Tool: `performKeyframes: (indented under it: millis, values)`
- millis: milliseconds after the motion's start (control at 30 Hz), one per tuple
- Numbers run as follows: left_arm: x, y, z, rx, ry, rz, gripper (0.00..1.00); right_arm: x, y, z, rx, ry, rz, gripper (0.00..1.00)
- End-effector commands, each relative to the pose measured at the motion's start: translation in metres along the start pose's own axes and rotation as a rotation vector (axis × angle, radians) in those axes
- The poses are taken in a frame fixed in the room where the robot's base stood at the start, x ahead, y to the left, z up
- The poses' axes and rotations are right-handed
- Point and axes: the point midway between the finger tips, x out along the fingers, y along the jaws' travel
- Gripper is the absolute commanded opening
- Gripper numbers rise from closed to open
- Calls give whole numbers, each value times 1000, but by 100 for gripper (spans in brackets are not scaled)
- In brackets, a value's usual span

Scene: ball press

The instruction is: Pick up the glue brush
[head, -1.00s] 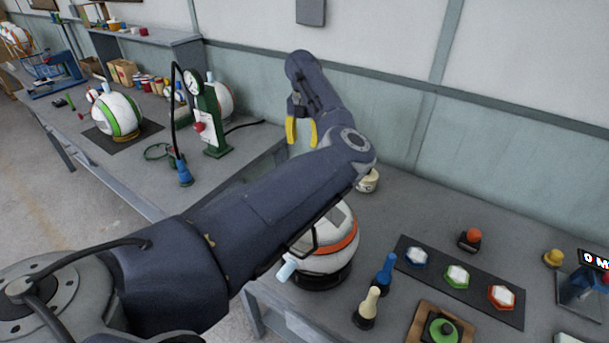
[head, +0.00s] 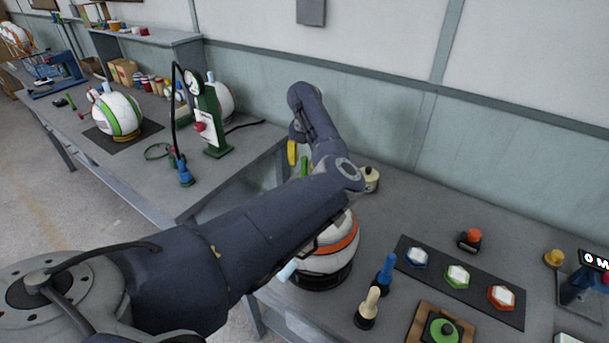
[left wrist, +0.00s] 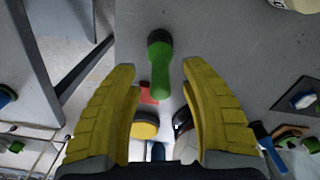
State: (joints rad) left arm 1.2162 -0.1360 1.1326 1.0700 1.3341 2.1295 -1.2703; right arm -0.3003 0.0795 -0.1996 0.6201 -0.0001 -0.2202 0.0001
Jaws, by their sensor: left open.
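A green-handled tool with a dark round end, which looks like the glue brush, shows in the left wrist view (left wrist: 160,75). Its green handle also shows in the head view (head: 305,165), partly hidden by my left arm. My left gripper (head: 293,154) has yellow fingers and is open and empty. In the left wrist view the gripper (left wrist: 158,78) has the green handle centred between its fingertips, with gaps on both sides. I cannot tell how far above the tool the fingers are. My right gripper is not in view.
A cream pot (head: 370,180) stands right of my left wrist. A striped ball (head: 335,250) is under my forearm. Blue (head: 386,270) and cream (head: 368,305) handled tools stand right of it. A dark mat (head: 480,308) holds hexagonal pieces. A green gauge stand (head: 210,125) is on the left bench.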

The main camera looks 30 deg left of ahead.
Motion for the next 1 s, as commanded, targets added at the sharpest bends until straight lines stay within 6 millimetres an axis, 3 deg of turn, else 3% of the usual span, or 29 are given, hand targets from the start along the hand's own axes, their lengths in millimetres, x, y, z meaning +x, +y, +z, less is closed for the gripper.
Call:
performKeyframes:
  millis: [267,667,1000]
  values:
    - [1,0,0,0,-1,0,46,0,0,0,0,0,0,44]
    - [0,0,0,0,-1,0,0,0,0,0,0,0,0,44]
    - [0,0,0,0,-1,0,0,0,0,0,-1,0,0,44]
